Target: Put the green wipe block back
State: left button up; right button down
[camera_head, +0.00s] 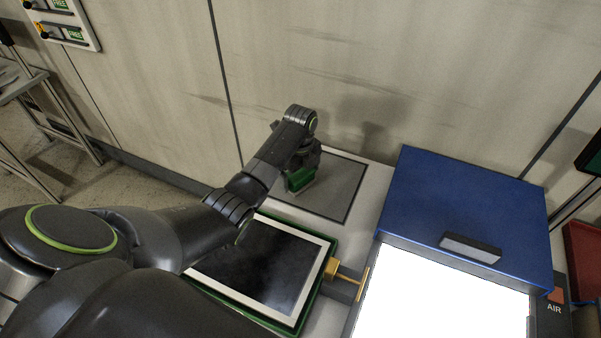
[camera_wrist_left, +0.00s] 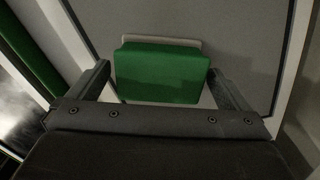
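The green wipe block (camera_head: 300,180) is at the dark grey mat (camera_head: 343,190) by the wall, under my left gripper (camera_head: 302,170). A pale layer shows along its lower edge. In the left wrist view the green block (camera_wrist_left: 162,72) lies between the two fingertips of my left gripper (camera_wrist_left: 160,68). The fingers stand spread, one at each side of the block, with narrow gaps showing along its sides. Whether a fingertip touches it is hard to tell. I cannot tell whether the block rests fully on the mat. My right gripper is out of view.
A dark panel in a white and green frame (camera_head: 318,250) lies in front of the mat. A brass fitting (camera_head: 345,276) sits at its right. A blue box (camera_head: 462,208) with a bright white front area stands further right. The wall is close behind the mat.

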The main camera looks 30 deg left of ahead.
aim_at(300, 172)
pick_arm(q)
notch_tip(300, 172, up, 9)
jog(key=shift+b, duration=0.4)
notch_tip(300, 172, up, 3)
jog(key=shift+r+p, duration=0.15)
jog(key=shift+p, duration=1.1)
